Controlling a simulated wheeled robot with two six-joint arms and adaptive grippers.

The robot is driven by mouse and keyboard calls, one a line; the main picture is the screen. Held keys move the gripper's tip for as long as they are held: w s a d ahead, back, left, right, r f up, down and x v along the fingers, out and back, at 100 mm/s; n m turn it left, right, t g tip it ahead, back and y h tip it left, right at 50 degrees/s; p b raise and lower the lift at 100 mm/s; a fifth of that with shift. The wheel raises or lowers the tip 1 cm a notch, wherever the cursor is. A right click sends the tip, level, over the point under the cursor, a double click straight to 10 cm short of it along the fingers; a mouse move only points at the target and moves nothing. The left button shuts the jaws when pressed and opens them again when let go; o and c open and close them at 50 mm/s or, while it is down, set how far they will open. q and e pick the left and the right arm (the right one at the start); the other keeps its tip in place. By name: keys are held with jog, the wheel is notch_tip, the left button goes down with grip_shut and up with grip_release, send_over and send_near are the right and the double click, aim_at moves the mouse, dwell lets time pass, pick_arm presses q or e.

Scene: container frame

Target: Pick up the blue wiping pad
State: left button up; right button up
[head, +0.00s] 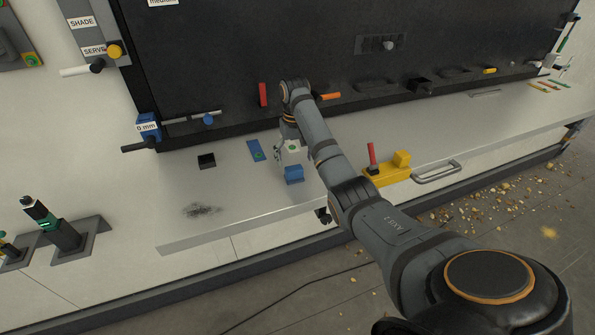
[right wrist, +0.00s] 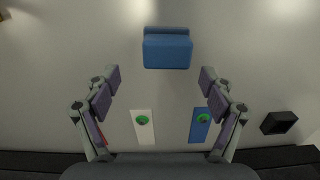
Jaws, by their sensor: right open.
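The blue wiping pad (head: 294,174) looks like a small blue block with a raised strip along one side. It lies on the grey shelf (head: 235,215) near its front edge. In the right wrist view the pad (right wrist: 167,52) is at the top middle, just beyond the fingertips and roughly centred between them. My right gripper (right wrist: 160,76) is open and empty above the shelf, with bare surface between its fingers. In the head view the right gripper (head: 281,150) is partly hidden by its own wrist, just behind the pad. My left gripper is not in view.
A blue plate (head: 256,150) and a white plate (head: 292,148), each with a green dot, lie close behind the pad. A black open box (head: 207,161) stands left. A yellow block (head: 388,174) with a red handle stands right. A dark smudge (head: 202,210) marks the shelf.

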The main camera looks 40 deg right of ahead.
aim_at(294, 168)
jog(key=shift+s+a+f, duration=0.25)
jog(key=shift+a+f, duration=0.15)
jog(key=shift+f, duration=0.15)
jog(key=shift+s+a+f, duration=0.2)
jog(key=shift+a+f, duration=0.2)
jog(key=shift+f, duration=0.15)
jog(key=shift+s+d+f, duration=0.1)
jog(key=shift+s+f, duration=0.05)
jog(key=shift+f, duration=0.35)
jog(key=shift+s+d+f, duration=0.1)
jog(key=shift+s+f, duration=0.05)
jog(key=shift+f, duration=0.3)
jog(key=shift+w+d+f, duration=0.15)
jog(key=shift+w, duration=0.15)
jog(key=shift+c, duration=1.5)
jog(key=shift+s+a+r, duration=0.2)
jog(key=shift+a, duration=0.1)
jog(key=c, duration=0.5)
jog(key=shift+c, duration=1.1)
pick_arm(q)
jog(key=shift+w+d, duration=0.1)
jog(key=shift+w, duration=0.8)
pick_arm(e)
jog(key=shift+d+f, duration=0.1)
jog(key=shift+d, duration=0.05)
jog(key=shift+c, duration=1.2)
